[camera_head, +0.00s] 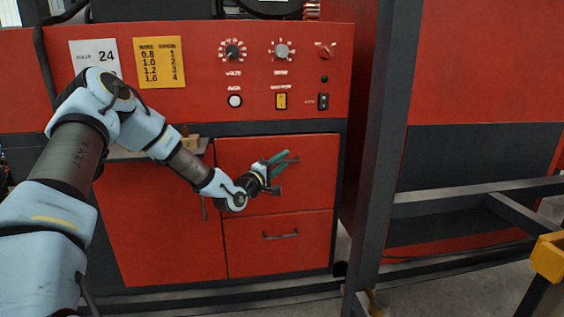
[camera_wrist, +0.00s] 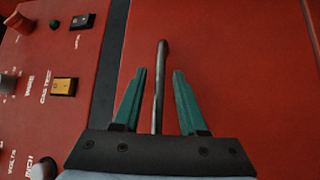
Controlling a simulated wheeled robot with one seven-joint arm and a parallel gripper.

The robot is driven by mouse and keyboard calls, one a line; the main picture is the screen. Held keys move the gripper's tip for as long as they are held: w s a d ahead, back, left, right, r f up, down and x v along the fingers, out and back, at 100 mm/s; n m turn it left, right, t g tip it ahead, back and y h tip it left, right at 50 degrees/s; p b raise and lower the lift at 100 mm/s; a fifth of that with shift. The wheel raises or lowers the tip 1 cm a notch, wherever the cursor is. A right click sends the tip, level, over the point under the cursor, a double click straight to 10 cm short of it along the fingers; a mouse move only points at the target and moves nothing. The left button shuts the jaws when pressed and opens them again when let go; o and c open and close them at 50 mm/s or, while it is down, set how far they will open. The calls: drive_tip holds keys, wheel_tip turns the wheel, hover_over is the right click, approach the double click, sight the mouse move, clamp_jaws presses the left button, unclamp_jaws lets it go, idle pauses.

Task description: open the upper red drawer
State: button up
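The upper red drawer (camera_head: 312,190) is in the right half of the red cabinet, under the control panel, and looks closed. My gripper (camera_head: 285,158) is in front of its upper middle, fingers pointing at the drawer face. In the wrist view the drawer's dark bar handle (camera_wrist: 160,80) runs between the two green fingers of my gripper (camera_wrist: 158,75). The fingers stand apart with a gap on each side of the handle, so the gripper is open. In the head view the gripper partly hides the handle.
A lower red drawer (camera_head: 250,247) with its own handle is below, and a red door (camera_head: 155,230) is to the left. Knobs and switches (camera_head: 281,100) sit on the panel above. A dark upright post (camera_head: 372,150) stands close on the right, with horizontal bars (camera_head: 470,190) beyond it.

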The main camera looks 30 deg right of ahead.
clamp_jaws()
idle(1.2)
